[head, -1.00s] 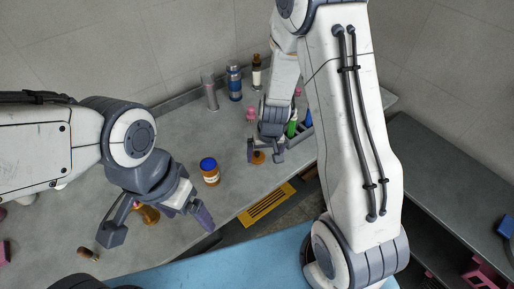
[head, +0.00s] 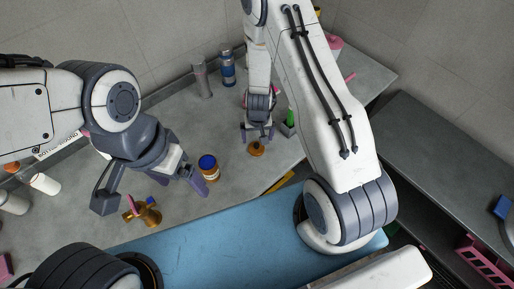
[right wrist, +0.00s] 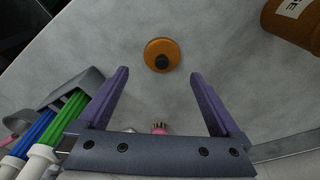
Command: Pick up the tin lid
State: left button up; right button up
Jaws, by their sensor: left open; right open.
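The tin lid is a small orange-brown disc with a dark knob, lying flat on the grey counter (head: 225,165); I take it to be the disc (head: 256,149) near the counter's front edge. In the right wrist view the lid (right wrist: 150,50) lies just beyond the open fingertips, roughly centred between them. My right gripper (head: 257,136) is open and empty, pointing down close to the lid; its two purple fingers (right wrist: 159,74) do not touch it.
An amber jar with a blue cap (head: 209,167) stands left of the lid. The brass object (head: 149,213) is under my left gripper. A holder with blue and green items (right wrist: 50,120) is close to my right gripper. A grey canister (head: 202,80) and blue bottle (head: 228,70) stand behind.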

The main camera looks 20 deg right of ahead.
aim_at(256, 144)
jog(key=shift+w+a+f, duration=0.1)
jog(key=shift+w+f, duration=0.1)
jog(key=shift+f, duration=0.65)
jog(key=shift+w+f, duration=0.15)
jog(key=shift+f, duration=1.1)
jog(key=shift+w+f, duration=0.15)
jog(key=shift+f, duration=1.05)
jog(key=c, duration=1.2)
jog(key=shift+r, duration=0.1)
